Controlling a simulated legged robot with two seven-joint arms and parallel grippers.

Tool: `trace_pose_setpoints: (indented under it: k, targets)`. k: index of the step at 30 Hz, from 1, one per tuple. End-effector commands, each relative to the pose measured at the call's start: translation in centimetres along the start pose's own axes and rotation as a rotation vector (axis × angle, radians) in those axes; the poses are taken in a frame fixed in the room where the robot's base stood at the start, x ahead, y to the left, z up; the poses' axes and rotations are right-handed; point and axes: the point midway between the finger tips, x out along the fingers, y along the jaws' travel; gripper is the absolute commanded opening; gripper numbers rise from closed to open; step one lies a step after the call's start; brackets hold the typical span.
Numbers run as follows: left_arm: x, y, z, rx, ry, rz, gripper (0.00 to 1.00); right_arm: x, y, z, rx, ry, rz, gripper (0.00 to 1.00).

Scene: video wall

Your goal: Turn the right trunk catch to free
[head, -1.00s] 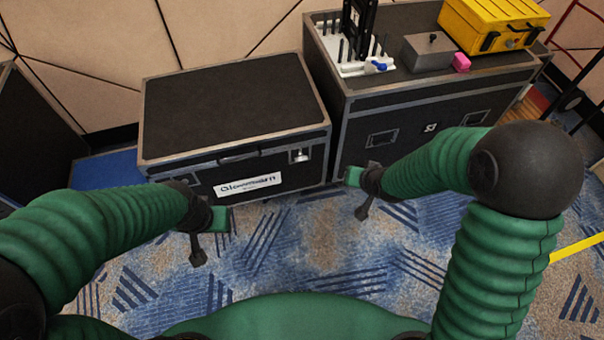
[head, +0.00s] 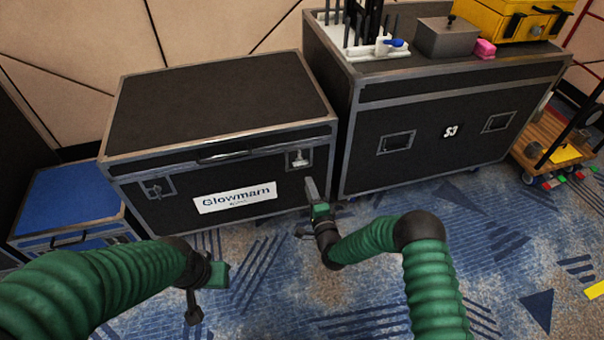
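The black trunk (head: 215,103) with grey metal edges and a white label (head: 235,197) stands shut in the middle left of the head view. Its right catch (head: 299,159) is a silver fitting in a recessed plate on the front, near the lid line. A second catch (head: 157,189) sits at the front left. My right gripper (head: 312,195) is just below and slightly right of the right catch, apart from it in the picture, with a grey finger pointing up. My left gripper (head: 206,290) is low, in front of the trunk's lower left. Neither gripper's finger gap shows clearly.
A taller black case (head: 440,137) stands close on the right, bearing a white rack (head: 376,50), a grey box (head: 446,38), a pink block (head: 485,48) and a yellow case (head: 515,20). A blue case (head: 72,203) stands left. Patterned carpet in front is open.

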Motion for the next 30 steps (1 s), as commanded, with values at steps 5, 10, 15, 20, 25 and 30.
trace_pose_setpoints:
  k: [5,10,15,20,25,30]
  targets:
    - [3.1,0.0,0.8,0.000,-0.001,0.000,0.36,4.7,0.6,0.1,0.000,0.000,-0.005,0.28]
    - [4.8,0.0,1.2,0.000,-0.001,0.000,0.36,8.1,0.5,0.1,-0.001,0.000,-0.002,0.28]
    - [5.3,0.0,1.3,0.000,-0.001,0.000,0.36,9.5,0.2,0.1,0.000,0.000,0.001,0.28]
    - [5.2,0.0,1.2,0.000,-0.001,0.000,0.36,9.6,0.0,0.1,0.000,-0.001,0.003,0.28]
    - [5.2,0.0,1.2,0.000,-0.001,0.000,0.36,9.6,0.0,0.1,0.000,-0.001,0.002,0.16]
    - [5.2,0.0,1.2,0.000,-0.001,0.000,0.36,9.6,0.1,0.1,0.000,-0.001,0.004,0.00]
